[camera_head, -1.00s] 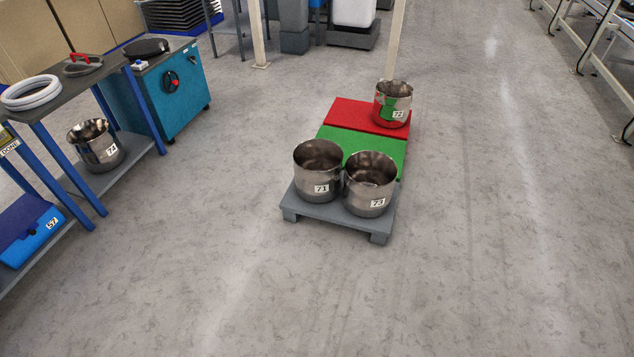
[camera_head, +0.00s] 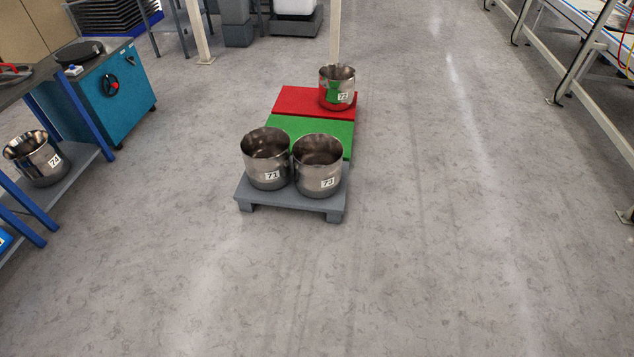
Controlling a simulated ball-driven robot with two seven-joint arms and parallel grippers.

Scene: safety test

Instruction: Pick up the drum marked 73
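The drum marked 73 (camera_head: 318,172) is an open-topped, shiny metal drum. It stands upright at the front right of a low grey platform (camera_head: 290,202), with its label facing me. The drum marked 71 (camera_head: 266,165) stands close beside it on the left; I cannot tell if they touch. The drum marked 72 (camera_head: 338,92) stands farther back on a red panel (camera_head: 297,101), behind a green panel (camera_head: 325,130). Neither of my grippers is in view.
On the left, a drum marked 74 (camera_head: 37,165) sits on the lower shelf of a blue-legged bench, near a teal cabinet (camera_head: 110,100). A long metal-framed conveyor (camera_head: 575,80) runs along the right. The grey floor in front of and right of the platform is clear.

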